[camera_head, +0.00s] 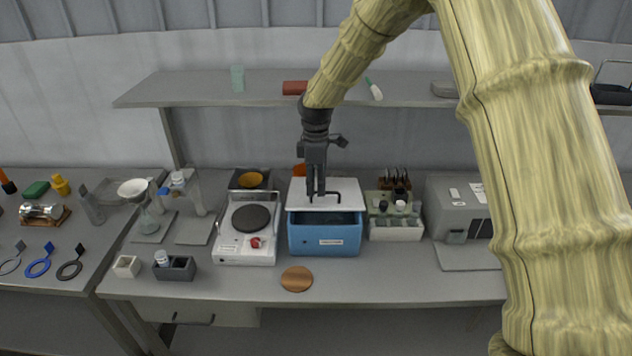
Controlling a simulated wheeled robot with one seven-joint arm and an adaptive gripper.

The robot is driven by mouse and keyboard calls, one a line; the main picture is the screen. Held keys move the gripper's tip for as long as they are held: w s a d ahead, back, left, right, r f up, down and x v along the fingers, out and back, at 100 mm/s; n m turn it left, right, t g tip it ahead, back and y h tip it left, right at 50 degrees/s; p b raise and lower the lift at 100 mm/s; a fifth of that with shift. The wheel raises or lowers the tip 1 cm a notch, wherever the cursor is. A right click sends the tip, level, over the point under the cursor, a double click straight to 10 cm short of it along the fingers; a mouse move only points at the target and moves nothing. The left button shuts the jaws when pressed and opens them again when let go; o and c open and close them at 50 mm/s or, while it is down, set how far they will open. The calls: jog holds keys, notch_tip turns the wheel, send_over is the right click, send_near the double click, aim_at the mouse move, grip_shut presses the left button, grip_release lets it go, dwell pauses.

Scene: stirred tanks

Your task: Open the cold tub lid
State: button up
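The cold tub (325,239) is a blue box with a white label on its front, standing on the bench in the middle. Its white lid (350,186) sits above the back of the tub, and a dark strip of the inside shows between the lid's front edge and the tub's front rim. The lid looks partly raised; its exact angle is hard to tell. A thin dark handle (334,193) is on the lid. My gripper (316,194) points down at the handle, and its fingers overlap it in the picture. Whether they grip it is not clear.
A hot plate (245,248) stands close on the left of the tub, and a white rack with bottles (397,230) close on the right. A grey machine (458,210) is farther right. A shelf (205,92) runs behind. A round brown disc (297,279) lies in front.

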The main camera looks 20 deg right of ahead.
jog(key=shift+f, duration=0.35)
grip_shut()
jog(key=shift+r, duration=0.1)
